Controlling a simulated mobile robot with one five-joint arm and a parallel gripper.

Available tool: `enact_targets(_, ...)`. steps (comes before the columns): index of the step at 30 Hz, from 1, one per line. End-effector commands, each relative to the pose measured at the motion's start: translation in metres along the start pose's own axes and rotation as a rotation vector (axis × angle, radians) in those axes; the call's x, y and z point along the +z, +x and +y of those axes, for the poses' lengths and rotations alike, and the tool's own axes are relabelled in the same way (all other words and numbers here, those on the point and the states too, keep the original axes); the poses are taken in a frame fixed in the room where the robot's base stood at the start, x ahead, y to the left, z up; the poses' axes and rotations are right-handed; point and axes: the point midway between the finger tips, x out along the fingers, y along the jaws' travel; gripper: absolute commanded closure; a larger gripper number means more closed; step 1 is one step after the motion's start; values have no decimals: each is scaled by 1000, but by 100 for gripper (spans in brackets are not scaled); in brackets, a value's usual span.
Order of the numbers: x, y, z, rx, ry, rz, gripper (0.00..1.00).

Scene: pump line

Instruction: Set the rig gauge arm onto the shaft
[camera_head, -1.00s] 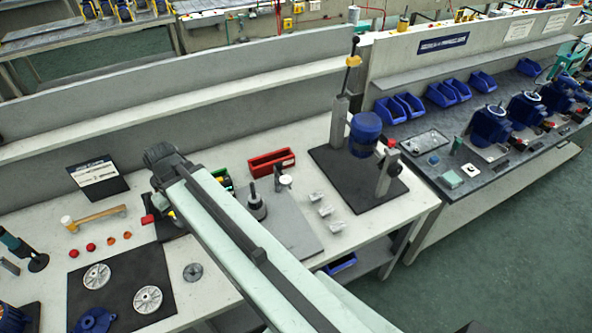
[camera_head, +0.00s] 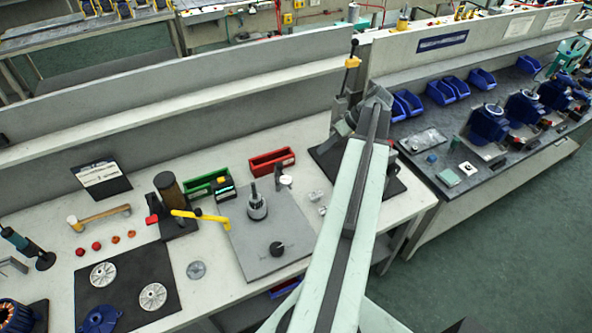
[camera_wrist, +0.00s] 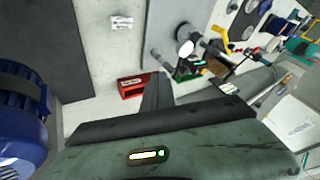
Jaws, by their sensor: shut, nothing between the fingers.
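A small gauge with a round white face (camera_head: 286,181) and dark post stands at the back of the grey plate on the bench. Its white face also shows in the wrist view (camera_wrist: 185,47). An upright shaft on a dark, flanged base (camera_head: 257,205) stands just left of it. From these frames I cannot tell whether the gauge arm touches the shaft. My gripper (camera_wrist: 157,85) is shut and empty. In the head view it is right of the plate, by the motor fixture, its fingertips unclear. The blue motor (camera_wrist: 20,120) is close to it; my arm hides it in the head view.
A red bin (camera_head: 271,163) and a green bin (camera_head: 207,184) stand behind the plate. A yellow handle (camera_head: 200,215) reaches towards its left edge. A tall lever (camera_head: 350,65) rises near my wrist. A black knob (camera_head: 277,248) sits on the plate's front part.

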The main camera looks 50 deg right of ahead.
Motion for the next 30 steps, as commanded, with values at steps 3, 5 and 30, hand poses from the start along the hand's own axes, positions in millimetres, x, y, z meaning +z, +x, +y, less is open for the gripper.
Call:
enact_targets(3,0,1,0,0,0,-1,100)
enact_targets(5,0,4,0,0,-1,-1,100)
enact_targets(30,0,119,-36,0,-2,-2,100)
